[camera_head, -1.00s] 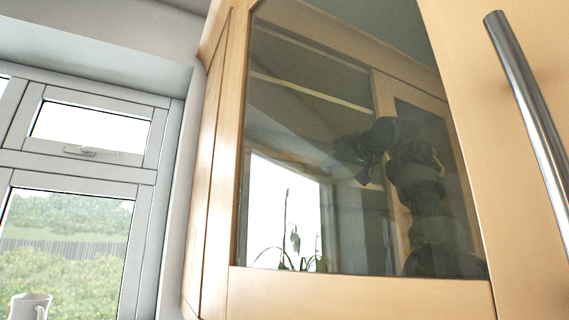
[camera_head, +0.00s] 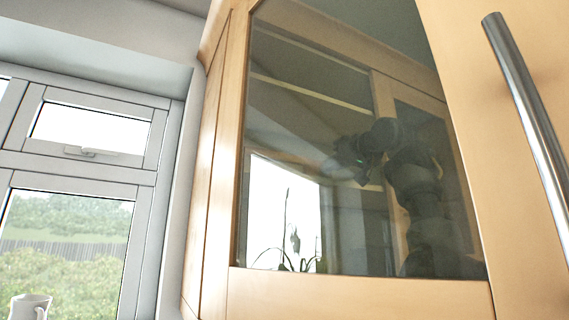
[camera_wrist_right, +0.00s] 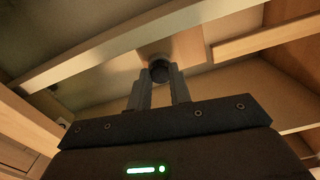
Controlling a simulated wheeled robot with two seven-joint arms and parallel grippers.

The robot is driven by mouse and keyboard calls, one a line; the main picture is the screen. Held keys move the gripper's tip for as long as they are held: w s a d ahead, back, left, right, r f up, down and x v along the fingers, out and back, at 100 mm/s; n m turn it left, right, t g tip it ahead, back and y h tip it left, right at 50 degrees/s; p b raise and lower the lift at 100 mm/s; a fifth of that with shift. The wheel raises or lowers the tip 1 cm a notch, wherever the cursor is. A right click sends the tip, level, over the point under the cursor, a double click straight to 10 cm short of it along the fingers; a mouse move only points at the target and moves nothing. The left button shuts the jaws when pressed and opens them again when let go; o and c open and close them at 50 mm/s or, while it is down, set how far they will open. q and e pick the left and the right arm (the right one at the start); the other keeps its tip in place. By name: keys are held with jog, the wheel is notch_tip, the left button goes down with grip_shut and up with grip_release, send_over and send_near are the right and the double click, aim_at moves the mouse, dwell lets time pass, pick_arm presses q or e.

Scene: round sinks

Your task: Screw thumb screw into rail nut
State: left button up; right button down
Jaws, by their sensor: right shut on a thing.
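In the right wrist view my right gripper (camera_wrist_right: 159,82) has its two fingers on either side of a small dark round piece, which looks like the head of the thumb screw (camera_wrist_right: 159,71). It is shut on it. A pale panel lies directly beyond the screw head. The screw's shank and the rail nut cannot be made out. In the head view my dark arm and right gripper (camera_head: 352,160) show dimly in the cabinet glass; I cannot tell whether as a reflection or through it. My left gripper is not in view.
A wooden cabinet with a glass pane (camera_head: 300,130) fills the head view's middle, with a metal door handle (camera_head: 527,110) at right. Wooden beams (camera_wrist_right: 130,48) surround my gripper in the wrist view.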

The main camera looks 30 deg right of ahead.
jog(key=c, duration=1.5)
grip_release()
jog(key=shift+s+b, duration=1.85)
jog(key=shift+s, duration=1.7)
